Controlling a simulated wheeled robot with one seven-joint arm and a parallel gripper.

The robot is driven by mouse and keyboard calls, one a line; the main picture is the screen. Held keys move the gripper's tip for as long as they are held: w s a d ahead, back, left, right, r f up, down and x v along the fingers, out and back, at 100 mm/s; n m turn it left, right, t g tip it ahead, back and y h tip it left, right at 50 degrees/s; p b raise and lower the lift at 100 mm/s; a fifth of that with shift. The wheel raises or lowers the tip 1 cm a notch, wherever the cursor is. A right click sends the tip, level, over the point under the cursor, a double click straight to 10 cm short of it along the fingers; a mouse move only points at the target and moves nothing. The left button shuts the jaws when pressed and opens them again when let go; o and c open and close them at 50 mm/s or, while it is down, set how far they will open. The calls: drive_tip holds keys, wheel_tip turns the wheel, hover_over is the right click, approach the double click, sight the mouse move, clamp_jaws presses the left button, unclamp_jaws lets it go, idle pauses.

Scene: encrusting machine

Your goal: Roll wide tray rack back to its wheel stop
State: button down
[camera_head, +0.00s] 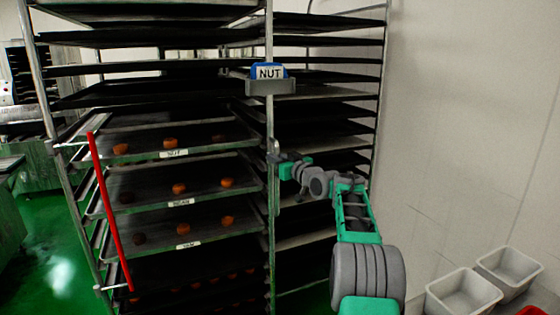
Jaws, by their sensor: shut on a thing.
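The wide tray rack (270,115) fills the left and middle of the head view, a tall metal frame with dark trays on many levels. Several trays hold small orange-brown pieces and carry white labels on their front edges. My gripper (274,153) is shut on that upright below the sign, with my arm reaching in from the lower right. The fingertips are small and partly merge with the post. The rack's wheels and the wheel stop are not visible.
A red bar (110,212) slants across the rack's left side. A pale wall (470,110) stands close on the right. Grey bins (463,293) sit at the lower right, beside a red edge. Green floor (55,245) is open at lower left, near other metal equipment.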

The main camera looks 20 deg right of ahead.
drive_tip(key=shift+w+a+f, duration=0.1)
drive_tip(key=shift+w, duration=0.05)
idle(0.3)
drive_tip(key=c, duration=1.6)
unclamp_jaws()
drive_tip(key=shift+o, duration=1.2)
drive_tip(key=shift+d, duration=0.2)
drive_tip(key=s+d+b, duration=0.1)
drive_tip(key=s+b, duration=0.1)
drive_tip(key=s, duration=0.5)
drive_tip(key=shift+s, duration=0.35)
